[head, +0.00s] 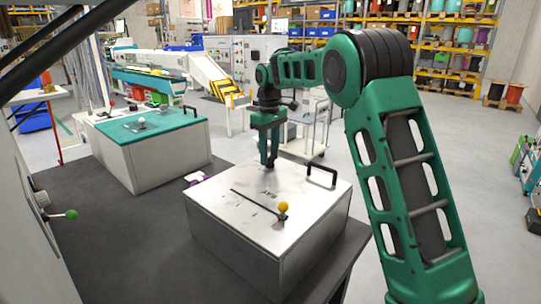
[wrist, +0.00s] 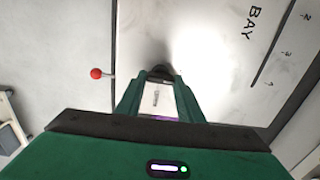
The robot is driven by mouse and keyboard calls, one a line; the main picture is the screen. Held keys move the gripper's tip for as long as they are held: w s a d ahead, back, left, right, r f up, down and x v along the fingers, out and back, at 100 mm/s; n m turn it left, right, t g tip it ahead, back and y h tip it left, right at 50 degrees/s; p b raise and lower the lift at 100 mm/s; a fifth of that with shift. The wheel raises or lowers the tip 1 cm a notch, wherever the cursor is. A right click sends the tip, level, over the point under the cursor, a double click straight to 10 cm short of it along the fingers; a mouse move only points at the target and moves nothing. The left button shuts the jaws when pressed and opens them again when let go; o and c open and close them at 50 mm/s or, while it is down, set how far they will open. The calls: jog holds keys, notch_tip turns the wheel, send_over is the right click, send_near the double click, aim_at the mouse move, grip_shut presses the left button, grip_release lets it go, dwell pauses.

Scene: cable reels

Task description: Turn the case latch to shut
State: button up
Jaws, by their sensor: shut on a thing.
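The pale grey metal case (head: 235,218) stands on the dark table, with "BAY" printed on its flat lid. My gripper (head: 268,164) points down at the far part of that lid. In the wrist view my gripper (wrist: 160,80) is shut on a small dark piece (wrist: 161,72) at the lid, which appears to be the case latch. The fingers hide most of it, so its turn angle cannot be told. A red ball on a thin rod (wrist: 96,73) sticks out past the lid's edge in the wrist view.
The lid also bears a yellow knob (head: 283,207) by a slot and a black handle (head: 321,174). A teal-topped case (head: 150,166) stands to the left. A small white and purple item (head: 195,179) lies between the cases. A green-balled lever (head: 71,214) juts out at far left.

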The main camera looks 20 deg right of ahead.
aim_at(271, 156)
jog(key=shift+w+d, duration=0.1)
jog(key=shift+d, duration=0.1)
jog(key=o, duration=1.1)
jog(key=shift+c, duration=0.2)
jog(key=shift+a+r, duration=0.1)
notch_tip(271, 156, up, 10)
jog(key=shift+r, duration=0.25)
